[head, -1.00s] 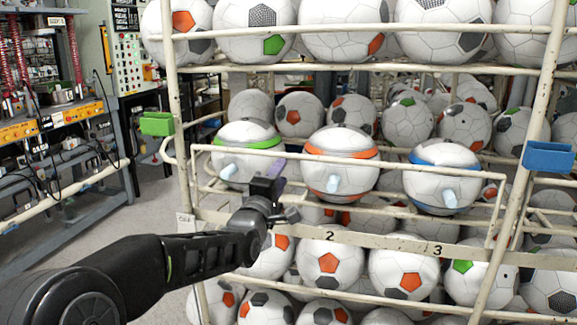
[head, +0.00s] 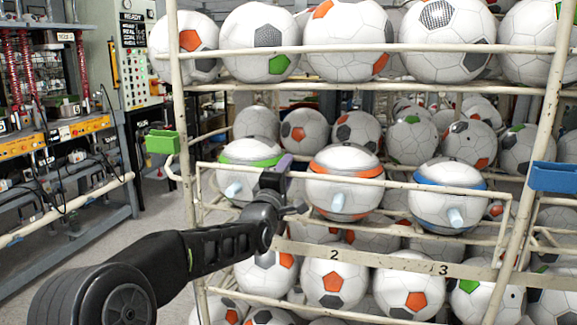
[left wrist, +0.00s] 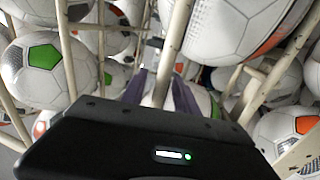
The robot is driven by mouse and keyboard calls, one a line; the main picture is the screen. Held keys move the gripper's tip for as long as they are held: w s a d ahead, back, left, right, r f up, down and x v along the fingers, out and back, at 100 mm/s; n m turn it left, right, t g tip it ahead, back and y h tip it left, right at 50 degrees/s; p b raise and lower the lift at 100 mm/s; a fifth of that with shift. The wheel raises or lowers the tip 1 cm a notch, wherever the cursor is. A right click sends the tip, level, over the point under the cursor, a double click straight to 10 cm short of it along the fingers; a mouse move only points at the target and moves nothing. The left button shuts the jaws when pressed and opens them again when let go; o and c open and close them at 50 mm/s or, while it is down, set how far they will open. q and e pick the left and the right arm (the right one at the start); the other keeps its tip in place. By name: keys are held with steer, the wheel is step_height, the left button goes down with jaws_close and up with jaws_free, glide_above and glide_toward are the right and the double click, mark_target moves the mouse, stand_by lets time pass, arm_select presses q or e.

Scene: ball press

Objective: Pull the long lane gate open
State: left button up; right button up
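The long lane gate (head: 414,183) is a cream tube frame across the front of the rack. Its top rail runs in front of three balls with a green, an orange and a blue band; pale blue pegs show on their fronts. My left gripper (head: 281,172) is at this top rail, between the green-banded ball (head: 236,166) and the orange-banded ball (head: 345,176). In the left wrist view, the purple fingers (left wrist: 163,92) stand apart, one on each side of a cream bar. Contact with the bar is unclear. My right gripper is not in view.
The rack's posts (head: 530,160) and shelves hold many footballs above, behind and below. A green bin (head: 162,142) hangs at the left post and a blue bin (head: 553,177) at the right. A workbench (head: 60,135) stands at left, with open floor (head: 165,204) between.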

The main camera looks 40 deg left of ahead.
arm_select(q)
steer(key=shift+x, duration=0.8)
jaws_close()
stand_by(0.9)
